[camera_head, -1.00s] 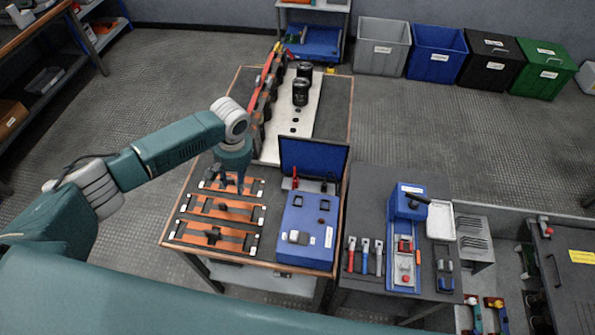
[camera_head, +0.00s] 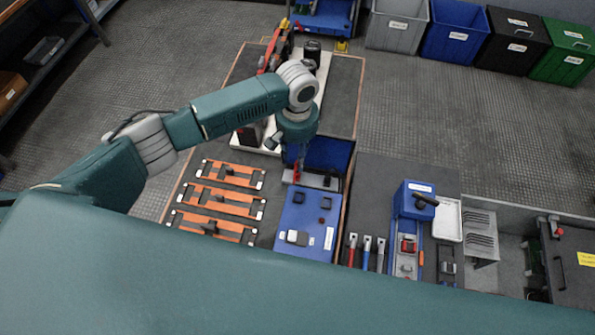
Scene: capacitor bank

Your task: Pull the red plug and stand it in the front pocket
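The red plug (camera_head: 297,172) is a small red upright piece at the back edge of the blue case (camera_head: 305,222), in front of its blue raised lid (camera_head: 328,152). My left gripper (camera_head: 298,160) points down at the red plug; its fingers are small and partly hidden by the wrist, so whether they touch or grip the plug cannot be told. Dark square fittings (camera_head: 299,197) are on the case top; I cannot tell which is the front pocket. My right gripper is not in view.
Orange-framed bars (camera_head: 225,198) lie left of the case. Red and blue handled tools (camera_head: 366,248) and a blue fixture (camera_head: 412,200) are on the right table. Black cylinders (camera_head: 312,50) stand behind. My arm covers part of the bench.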

